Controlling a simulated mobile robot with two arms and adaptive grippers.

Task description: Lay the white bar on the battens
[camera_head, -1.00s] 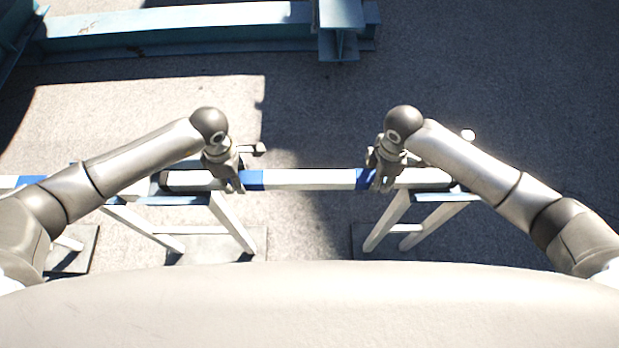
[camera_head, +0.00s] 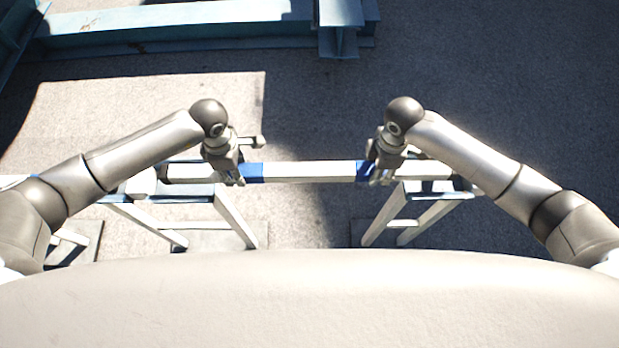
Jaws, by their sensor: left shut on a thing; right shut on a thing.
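The white bar (camera_head: 310,172) with blue bands runs level across the middle of the head view. My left gripper (camera_head: 232,178) is shut on it beside the left blue band (camera_head: 251,173). My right gripper (camera_head: 380,175) is shut on it at the right blue band. Below the bar stand two trestles, the left one (camera_head: 235,218) and the right one (camera_head: 386,219), with blue-grey tops. My arms and grippers hide parts of the bar and the trestle tops. I cannot tell whether the bar touches the tops or which parts are the battens.
A blue-green steel beam (camera_head: 180,35) lies across the ground at the back left, with a shorter beam (camera_head: 340,14) crossing its right end. The paved ground (camera_head: 500,100) at the back right is clear and in shadow.

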